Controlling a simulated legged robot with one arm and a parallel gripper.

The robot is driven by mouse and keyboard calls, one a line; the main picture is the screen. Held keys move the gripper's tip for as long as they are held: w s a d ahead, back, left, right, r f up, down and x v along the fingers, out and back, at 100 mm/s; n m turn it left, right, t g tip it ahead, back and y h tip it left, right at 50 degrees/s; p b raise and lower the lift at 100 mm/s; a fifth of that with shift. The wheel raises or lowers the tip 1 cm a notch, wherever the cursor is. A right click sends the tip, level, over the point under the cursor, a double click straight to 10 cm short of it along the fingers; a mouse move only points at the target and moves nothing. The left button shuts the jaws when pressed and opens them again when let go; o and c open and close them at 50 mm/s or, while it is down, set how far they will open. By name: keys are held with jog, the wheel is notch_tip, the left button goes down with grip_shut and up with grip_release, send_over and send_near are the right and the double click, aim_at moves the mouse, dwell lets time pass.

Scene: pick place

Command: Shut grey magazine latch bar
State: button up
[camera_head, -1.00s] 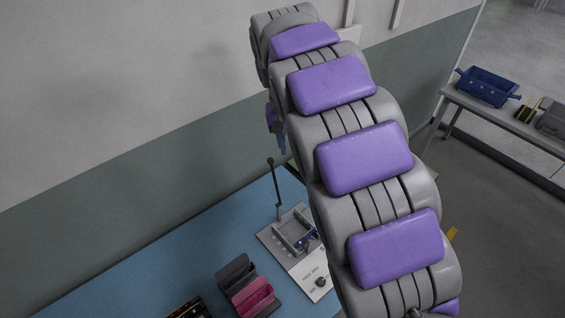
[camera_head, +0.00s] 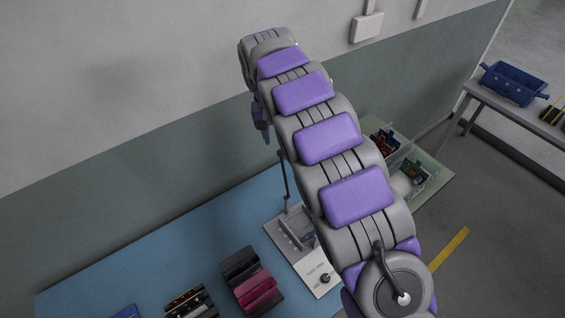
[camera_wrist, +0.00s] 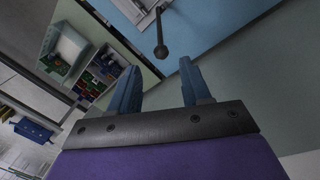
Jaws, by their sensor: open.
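The grey latch bar (camera_head: 284,180) stands upright, with a dark knob at its top, at the back of a light fixture plate (camera_head: 318,272) on the blue table. In the wrist view the bar's dark knob (camera_wrist: 161,50) shows beyond the fingertips, near the gap between them. My gripper (camera_wrist: 160,80) is open and empty, its two blue fingers apart and not touching the bar. In the head view my gripper (camera_head: 266,135) hangs above and behind the bar. My arm hides part of the fixture.
A black and maroon holder (camera_head: 250,280) and a dark rack (camera_head: 190,302) stand left of the fixture on the blue table (camera_head: 130,270). A clear-walled bin (camera_head: 425,165) stands behind my arm. A blue crate (camera_head: 512,84) is on a far bench. The table's left part is mostly clear.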

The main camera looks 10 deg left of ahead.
aim_at(281, 156)
jog(key=f, duration=0.4)
jog(key=d+f+b, duration=0.1)
jog(key=f, duration=0.7)
jog(key=shift+w+d, duration=0.2)
jog(key=shift+d, duration=0.05)
jog(key=shift+c, duration=0.2)
grip_shut()
